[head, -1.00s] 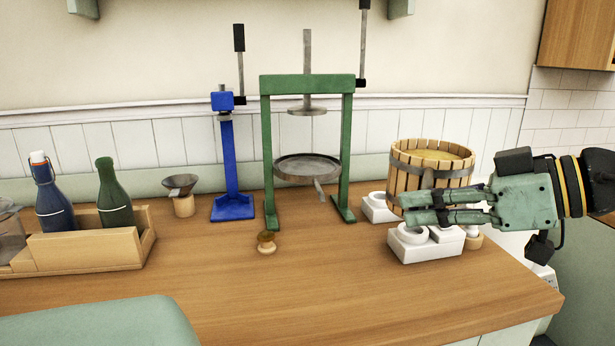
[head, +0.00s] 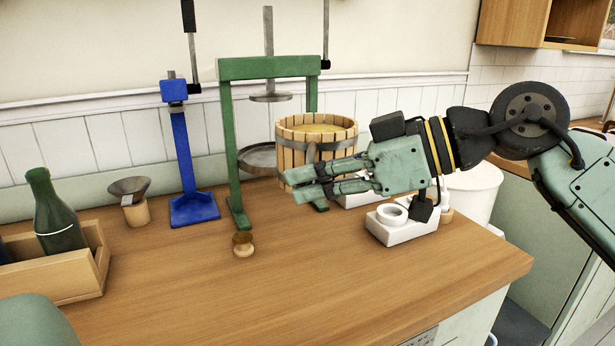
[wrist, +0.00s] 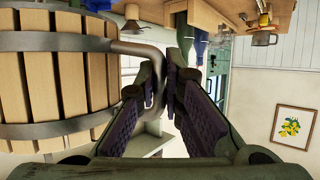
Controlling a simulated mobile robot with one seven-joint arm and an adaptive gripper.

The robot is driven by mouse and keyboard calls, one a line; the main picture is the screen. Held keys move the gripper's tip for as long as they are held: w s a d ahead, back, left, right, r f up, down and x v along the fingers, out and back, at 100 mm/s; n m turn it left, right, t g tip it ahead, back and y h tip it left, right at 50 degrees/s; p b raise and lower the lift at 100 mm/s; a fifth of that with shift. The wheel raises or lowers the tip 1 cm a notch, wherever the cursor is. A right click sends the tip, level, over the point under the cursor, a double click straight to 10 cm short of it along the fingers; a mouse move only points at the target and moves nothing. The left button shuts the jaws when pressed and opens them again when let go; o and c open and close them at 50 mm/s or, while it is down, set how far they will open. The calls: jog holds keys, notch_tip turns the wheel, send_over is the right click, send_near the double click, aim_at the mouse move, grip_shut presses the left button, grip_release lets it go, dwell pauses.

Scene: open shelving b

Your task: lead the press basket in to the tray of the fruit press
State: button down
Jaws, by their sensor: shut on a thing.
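The press basket (head: 292,155), with wooden staves and metal bands, is held upright at the right side of the green fruit press (head: 229,135). It also fills the left of the wrist view (wrist: 55,90). My gripper (head: 310,183) is shut on the basket's bent metal side handle (wrist: 148,52), at the basket's front right. The round grey tray (head: 256,158) is inside the press frame, left of the basket. The basket overlaps the right post and hides the tray's right part; I cannot tell whether they touch. The press plate (head: 270,97) hangs above the tray on its screw.
White stands (head: 400,228) with rings are under my arm. A blue corker (head: 183,150), a funnel on a jar (head: 131,195) and a small wooden knob (head: 243,245) are left of the basket. A bottle crate (head: 75,275) is at far left. The front worktop (head: 300,275) is clear.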

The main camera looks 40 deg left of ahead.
aim_at(279, 168)
jog(key=shift+w+r, duration=0.1)
jog(key=shift+w+a+f+p, duration=0.35)
jog(key=shift+w+a, duration=0.2)
jog(key=shift+a, duration=0.85)
jog(key=shift+w+a+f+p, duration=0.3)
jog(key=shift+w+a, duration=0.25)
jog(key=shift+a, duration=0.85)
jog(key=shift+w+a+f+p, duration=0.35)
jog(key=shift+w+a, duration=0.2)
jog(key=shift+a, duration=0.85)
jog(key=w+a+p, duration=0.5)
jog(key=a+p, duration=0.1)
jog(key=a, duration=0.6)
jog(key=shift+p, duration=0.35)
jog(key=shift+p, duration=0.3)
jog(key=shift+f, duration=0.75)
